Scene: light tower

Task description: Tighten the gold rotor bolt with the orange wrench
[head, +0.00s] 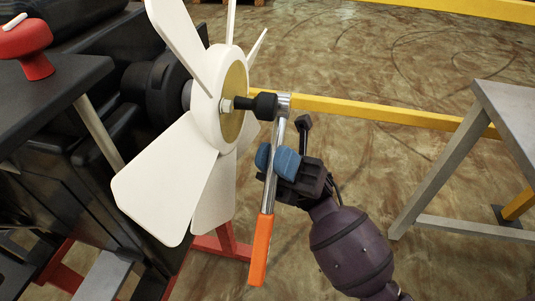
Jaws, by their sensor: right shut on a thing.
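The white bladed rotor (173,180) stands at the centre left, with a gold disc (232,88) at its hub. A pale bolt (227,105) shows at the middle of the disc. The wrench has an orange handle (262,250), a silver shaft and a black socket (262,106). The socket's end is at the bolt, in line with it; how deep it sits cannot be told. The wrench hangs down from the socket. My right gripper (276,162), with blue finger pads, is shut on the silver shaft above the orange handle. My left gripper is not in view.
A dark machine body (85,150) stands behind the rotor. A red knob (30,48) sits on a dark surface at upper left. A grey table (505,110) stands at right, and a yellow rail (380,112) crosses behind. The floor between them is open.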

